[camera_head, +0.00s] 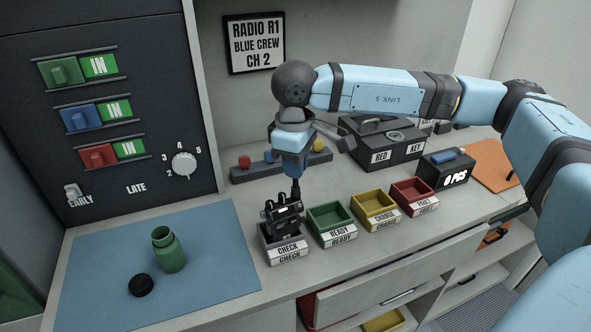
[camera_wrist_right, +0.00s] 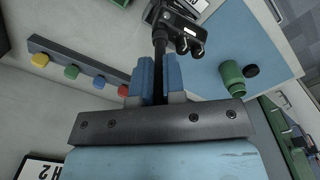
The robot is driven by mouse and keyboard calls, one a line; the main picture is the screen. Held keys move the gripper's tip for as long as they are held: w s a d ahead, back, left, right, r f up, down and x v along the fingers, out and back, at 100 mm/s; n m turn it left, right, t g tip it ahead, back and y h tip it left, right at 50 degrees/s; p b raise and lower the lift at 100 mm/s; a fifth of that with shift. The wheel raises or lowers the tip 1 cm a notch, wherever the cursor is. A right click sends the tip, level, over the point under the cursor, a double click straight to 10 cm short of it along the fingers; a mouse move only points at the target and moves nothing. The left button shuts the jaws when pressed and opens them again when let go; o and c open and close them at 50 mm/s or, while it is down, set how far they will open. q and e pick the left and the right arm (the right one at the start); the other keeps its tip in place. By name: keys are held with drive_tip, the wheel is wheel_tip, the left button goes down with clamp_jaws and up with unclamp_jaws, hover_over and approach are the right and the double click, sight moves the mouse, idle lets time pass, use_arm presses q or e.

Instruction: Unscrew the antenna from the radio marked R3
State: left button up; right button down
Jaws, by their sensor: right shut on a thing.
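A small black radio (camera_head: 284,217) stands upright in the grey CHECK tray (camera_head: 289,257). I cannot read any R3 mark on it. Its black antenna (camera_head: 296,186) points up. My right gripper (camera_head: 294,173) is above the radio, pointing down, shut on the antenna. In the right wrist view, the blue fingers of my right gripper (camera_wrist_right: 159,82) clasp the dark antenna (camera_wrist_right: 159,50), which runs on to the radio (camera_wrist_right: 183,27). The fingers hide the antenna's upper part. My left gripper is not in view.
Green READY (camera_head: 331,237), yellow CHARGE (camera_head: 376,223) and red FAULT trays (camera_head: 415,207) stand to the right. A green bottle (camera_head: 168,252) and a black cap (camera_head: 142,285) are on the blue mat (camera_head: 90,268). The wall sign (camera_head: 254,44) reads RADIO R1.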

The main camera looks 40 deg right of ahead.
drive_tip(key=c, duration=1.1)
unclamp_jaws()
